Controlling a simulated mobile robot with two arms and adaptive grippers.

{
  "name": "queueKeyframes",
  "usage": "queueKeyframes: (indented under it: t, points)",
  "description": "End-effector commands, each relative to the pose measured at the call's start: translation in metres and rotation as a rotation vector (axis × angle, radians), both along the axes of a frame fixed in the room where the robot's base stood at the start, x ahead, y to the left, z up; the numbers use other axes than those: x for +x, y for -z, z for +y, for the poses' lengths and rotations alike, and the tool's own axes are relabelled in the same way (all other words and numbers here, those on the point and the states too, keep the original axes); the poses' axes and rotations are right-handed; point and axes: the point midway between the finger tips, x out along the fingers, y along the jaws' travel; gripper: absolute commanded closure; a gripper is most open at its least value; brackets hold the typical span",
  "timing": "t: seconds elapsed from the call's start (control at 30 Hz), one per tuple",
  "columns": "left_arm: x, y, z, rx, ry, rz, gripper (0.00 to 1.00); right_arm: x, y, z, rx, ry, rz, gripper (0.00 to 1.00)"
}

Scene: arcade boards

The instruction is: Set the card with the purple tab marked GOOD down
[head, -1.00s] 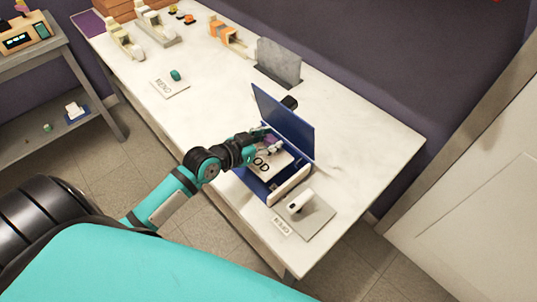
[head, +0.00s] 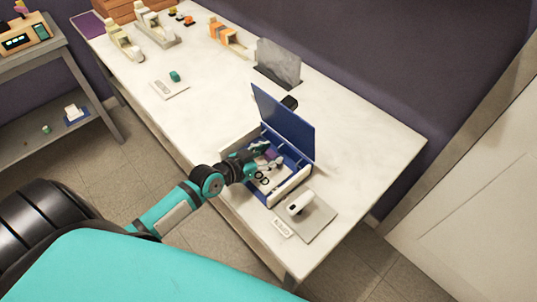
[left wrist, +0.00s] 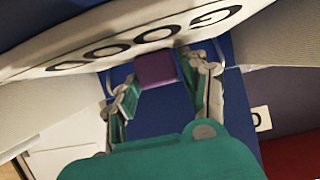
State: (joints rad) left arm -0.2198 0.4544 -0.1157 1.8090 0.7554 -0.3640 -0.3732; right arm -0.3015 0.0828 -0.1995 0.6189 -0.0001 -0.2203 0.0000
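The GOOD card (head: 264,186) is white with black letters and is partly hidden by my arm in the head view. The printed face (left wrist: 140,43) shows along the top of the left wrist view. My right gripper is not in view.
The box's blue lid (head: 285,122) stands raised at the back, and dividers show inside. A grey plate (head: 316,221) with a white device (head: 299,203) is at right. The white table (head: 215,105) is clear left of the box.

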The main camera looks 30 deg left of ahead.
Motion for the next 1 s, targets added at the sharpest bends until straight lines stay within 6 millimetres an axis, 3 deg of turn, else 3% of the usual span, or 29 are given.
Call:
queueKeyframes:
  t: [0.1, 0.43, 1.0]
  points:
    - [0.000, 0.000, 0.000, 0.000, 0.000, 0.000, 0.39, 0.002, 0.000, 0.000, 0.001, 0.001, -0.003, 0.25]
    - [-0.001, -0.005, 0.000, 0.000, 0.000, 0.000, 0.39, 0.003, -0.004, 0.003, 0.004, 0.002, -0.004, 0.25]
    - [-0.092, -0.042, 0.032, 0.002, 0.000, 0.003, 0.39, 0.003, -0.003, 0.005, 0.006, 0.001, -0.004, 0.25]
